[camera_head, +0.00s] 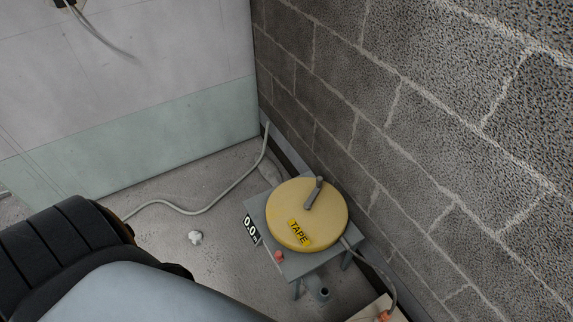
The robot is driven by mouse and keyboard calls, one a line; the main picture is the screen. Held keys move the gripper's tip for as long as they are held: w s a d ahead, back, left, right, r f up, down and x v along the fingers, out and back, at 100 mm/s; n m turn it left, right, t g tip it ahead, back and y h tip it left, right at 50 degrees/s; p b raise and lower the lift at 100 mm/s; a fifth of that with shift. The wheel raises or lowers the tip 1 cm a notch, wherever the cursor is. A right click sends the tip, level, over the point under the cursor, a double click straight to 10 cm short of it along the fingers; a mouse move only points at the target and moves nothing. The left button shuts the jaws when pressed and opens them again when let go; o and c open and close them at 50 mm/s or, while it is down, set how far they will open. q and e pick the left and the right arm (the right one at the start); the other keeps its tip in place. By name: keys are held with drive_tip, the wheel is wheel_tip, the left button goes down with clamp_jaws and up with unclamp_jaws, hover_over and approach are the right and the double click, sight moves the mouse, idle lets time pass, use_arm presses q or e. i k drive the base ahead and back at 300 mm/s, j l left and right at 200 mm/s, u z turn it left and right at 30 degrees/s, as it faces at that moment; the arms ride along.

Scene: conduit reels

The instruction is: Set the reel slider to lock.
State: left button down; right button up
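A round yellow reel (322,220) labelled TAPE lies flat on a small grey stand (256,210) in the corner by the block wall. A grey lever-like piece (314,193) sits on top of the reel near its far side; I cannot tell whether it is the slider. A small red knob (279,256) is on the stand's near edge, beside a 0.0 display (251,229). No lock marking is readable. One of my arms fills the lower left and hides part of the floor. Neither gripper's fingers show in the head view.
A grey block wall (440,130) rises close on the reel's right. A pale panel wall (170,130) stands at the back left. A grey cable (200,211) crosses the floor, and a small white object (195,237) lies there. A grey line runs from the reel to the lower right.

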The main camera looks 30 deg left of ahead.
sight(278, 255)
drive_tip(key=u, duration=1.15)
